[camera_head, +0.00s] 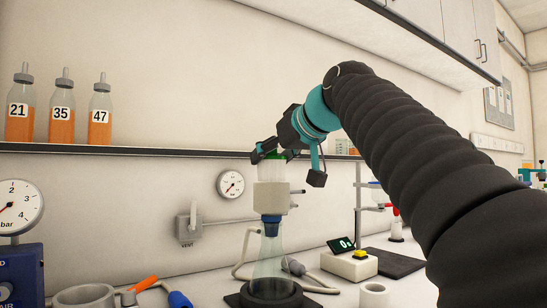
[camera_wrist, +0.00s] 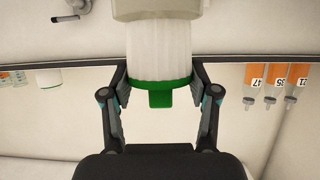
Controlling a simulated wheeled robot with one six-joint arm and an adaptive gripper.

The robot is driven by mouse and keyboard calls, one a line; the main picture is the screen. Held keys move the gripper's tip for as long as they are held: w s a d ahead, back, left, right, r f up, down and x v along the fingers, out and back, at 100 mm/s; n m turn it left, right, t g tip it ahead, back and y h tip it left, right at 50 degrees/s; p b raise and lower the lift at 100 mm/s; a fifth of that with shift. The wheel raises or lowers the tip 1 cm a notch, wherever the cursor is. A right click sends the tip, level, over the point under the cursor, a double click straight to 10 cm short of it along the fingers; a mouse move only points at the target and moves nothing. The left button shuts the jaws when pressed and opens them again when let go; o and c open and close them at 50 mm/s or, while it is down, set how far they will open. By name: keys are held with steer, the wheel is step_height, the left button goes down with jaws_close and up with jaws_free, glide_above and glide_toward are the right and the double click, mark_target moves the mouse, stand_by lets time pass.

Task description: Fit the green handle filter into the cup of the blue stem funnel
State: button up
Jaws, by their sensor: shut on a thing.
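The green handle filter is a white pleated cylinder (camera_wrist: 158,52) with a green rim and tab (camera_wrist: 160,97); in the head view its pale body (camera_head: 270,171) shows upright. My gripper (camera_head: 274,155) is shut on its green rim, one finger on each side, as the wrist view (camera_wrist: 160,82) shows. The blue stem funnel has a beige cup (camera_head: 270,198) and a blue stem (camera_head: 271,227) below. It stands in a clear flask (camera_head: 268,258). The filter's lower end meets or enters the cup; how deep it sits is hidden by the cup wall.
The flask rests on a dark round base (camera_head: 271,295). A shelf (camera_head: 120,148) with several numbered orange bottles (camera_head: 60,115) runs behind. A scale (camera_head: 349,265) stands to the right. A grey ring-shaped vessel (camera_head: 84,296) and an orange-handled tool (camera_head: 143,284) lie at the left.

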mark_target(280, 170)
steer(key=shift+f+b, duration=1.55)
steer(key=shift+f, duration=0.55)
stand_by(1.2)
steer(key=shift+r+p, duration=1.55)
steer(key=shift+r, duration=0.55)
steer(key=o, duration=1.1)
steer(key=shift+s, duration=0.1)
steer(key=v, duration=1.1)
steer(key=shift+s+d+r, duration=0.2)
steer(key=shift+s+r, duration=0.05)
